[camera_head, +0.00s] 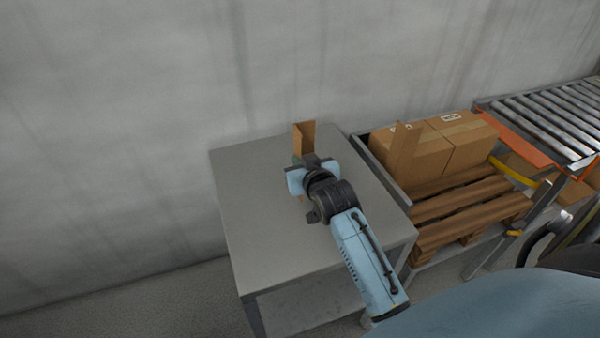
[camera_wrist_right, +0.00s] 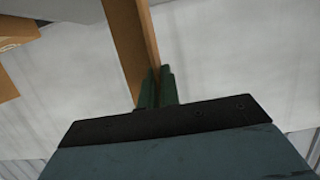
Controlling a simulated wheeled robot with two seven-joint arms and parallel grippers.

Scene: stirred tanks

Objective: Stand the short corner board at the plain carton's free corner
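A brown L-shaped corner board (camera_head: 305,138) stands upright over the grey table, and my right gripper (camera_head: 303,164) is around its lower part. In the right wrist view the right gripper's dark green fingers (camera_wrist_right: 158,80) are close together on one edge of the board (camera_wrist_right: 128,40), which extends past them. Whether its foot touches the table is hidden. Two brown cartons, a left one (camera_head: 430,162) and a right one (camera_head: 472,143), stand side by side on a pallet. Each shows a pale label on top. Another upright board (camera_head: 404,150) stands at the left carton's near corner. My left gripper is out of view.
The grey table (camera_head: 255,215) is otherwise clear. The wooden pallet (camera_head: 470,207) has bare slats in front of the cartons, with a grey rail (camera_head: 375,165) between it and the table. A roller conveyor (camera_head: 545,115) lies at the right, and a concrete wall stands behind.

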